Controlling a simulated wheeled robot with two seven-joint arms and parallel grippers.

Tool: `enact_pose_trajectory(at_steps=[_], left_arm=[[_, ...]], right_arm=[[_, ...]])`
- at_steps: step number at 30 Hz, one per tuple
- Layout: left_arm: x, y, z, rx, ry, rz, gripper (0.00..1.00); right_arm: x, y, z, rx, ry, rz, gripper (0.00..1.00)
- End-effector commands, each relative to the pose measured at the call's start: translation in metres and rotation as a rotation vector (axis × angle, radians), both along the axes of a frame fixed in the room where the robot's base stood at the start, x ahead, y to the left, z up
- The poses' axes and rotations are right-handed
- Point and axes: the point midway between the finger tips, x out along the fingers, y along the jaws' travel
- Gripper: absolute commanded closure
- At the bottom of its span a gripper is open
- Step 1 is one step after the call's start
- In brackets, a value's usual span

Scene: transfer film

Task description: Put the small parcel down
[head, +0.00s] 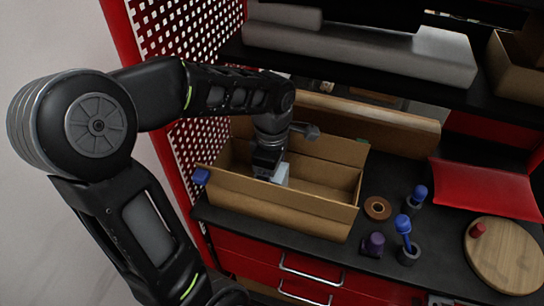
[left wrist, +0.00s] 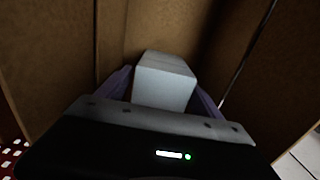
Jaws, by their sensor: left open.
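A small white parcel (left wrist: 164,82) sits between the purple fingers of my left gripper (left wrist: 163,85) in the left wrist view. In the head view the parcel (head: 281,174) shows just below the gripper (head: 268,176), inside an open cardboard box (head: 290,205). The gripper is open around the parcel, low in the left part of the box. I cannot tell whether the parcel touches the box floor. My right gripper is in neither view.
A shelf hangs above.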

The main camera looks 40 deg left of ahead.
Motion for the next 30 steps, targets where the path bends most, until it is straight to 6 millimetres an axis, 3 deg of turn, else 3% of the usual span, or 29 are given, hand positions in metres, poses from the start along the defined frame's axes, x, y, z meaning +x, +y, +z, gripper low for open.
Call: enact_pose_trajectory(at_steps=[16, 21, 30], left_arm=[[0.000, 0.000, 0.100, 0.000, -0.002, 0.000, 0.24], [0.000, 0.000, 0.110, -0.001, 0.000, -0.001, 0.24], [0.000, 0.000, 0.110, 0.000, 0.001, -0.001, 0.24]], right_arm=[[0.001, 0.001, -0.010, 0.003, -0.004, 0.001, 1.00], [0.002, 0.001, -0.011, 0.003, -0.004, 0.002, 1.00], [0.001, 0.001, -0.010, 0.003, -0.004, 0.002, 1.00]])
